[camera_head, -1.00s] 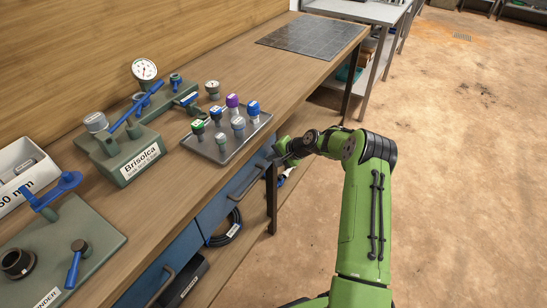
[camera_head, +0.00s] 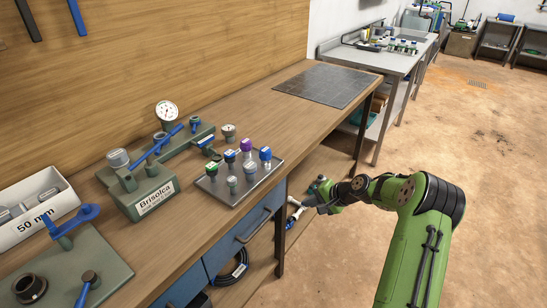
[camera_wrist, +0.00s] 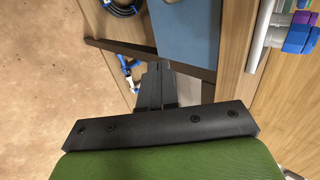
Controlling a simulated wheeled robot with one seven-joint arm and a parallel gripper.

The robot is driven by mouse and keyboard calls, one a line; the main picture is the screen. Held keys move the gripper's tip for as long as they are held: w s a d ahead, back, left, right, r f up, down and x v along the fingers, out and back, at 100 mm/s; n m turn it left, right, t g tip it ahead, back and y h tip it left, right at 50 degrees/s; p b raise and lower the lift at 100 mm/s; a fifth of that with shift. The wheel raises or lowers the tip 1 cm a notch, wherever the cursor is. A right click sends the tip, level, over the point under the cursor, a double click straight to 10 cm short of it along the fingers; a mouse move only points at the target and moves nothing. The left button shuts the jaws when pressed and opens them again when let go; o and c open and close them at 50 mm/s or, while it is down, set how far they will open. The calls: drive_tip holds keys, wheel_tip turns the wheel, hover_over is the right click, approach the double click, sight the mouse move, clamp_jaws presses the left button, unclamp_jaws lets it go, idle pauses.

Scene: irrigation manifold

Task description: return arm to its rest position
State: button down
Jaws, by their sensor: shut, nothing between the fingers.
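My green arm extends from the lower right of the head view, with its elbow high and its forearm reaching left. My gripper (camera_head: 299,204) is beside the front edge of the bench (camera_head: 300,123), in front of the drawers and below the tray's height. In the wrist view my gripper (camera_wrist: 158,85) shows as two dark fingers close together, shut and empty. The fingers point toward the bench's dark leg and the blue drawer front (camera_wrist: 185,32). The fingertips are small and partly unclear in the head view.
A metal tray (camera_head: 243,190) with several coloured-cap parts stands near the bench edge, close to my gripper. The Brisolca manifold (camera_head: 148,194) and a white bin (camera_head: 35,232) are further left. A dark mat (camera_head: 325,86) lies at the back. Open floor (camera_head: 470,150) is on the right.

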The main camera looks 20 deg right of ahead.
drive_tip(key=s+a+r+n+g+h+p, duration=0.1)
drive_tip(key=s+a+r+n+h+p, duration=0.15)
drive_tip(key=s+a+r, duration=0.6)
drive_tip(key=s+a+r+n+g+h+p, duration=0.1)
drive_tip(key=s+a+r+n+g+p, duration=0.2)
drive_tip(key=r, duration=1)
drive_tip(key=s+a+r+n+t+h+p, duration=0.1)
drive_tip(key=s+r, duration=0.3)
drive_tip(key=s, duration=0.8)
drive_tip(key=s+a+r+n+t+h+p, duration=0.1)
drive_tip(key=s+r+n+p, duration=0.2)
drive_tip(key=s, duration=0.9)
wheel_tip(320, 180, up, 2)
drive_tip(key=shift+a+r+n, duration=0.15)
drive_tip(key=shift+a+n, duration=0.15)
drive_tip(key=shift+n, duration=0.15)
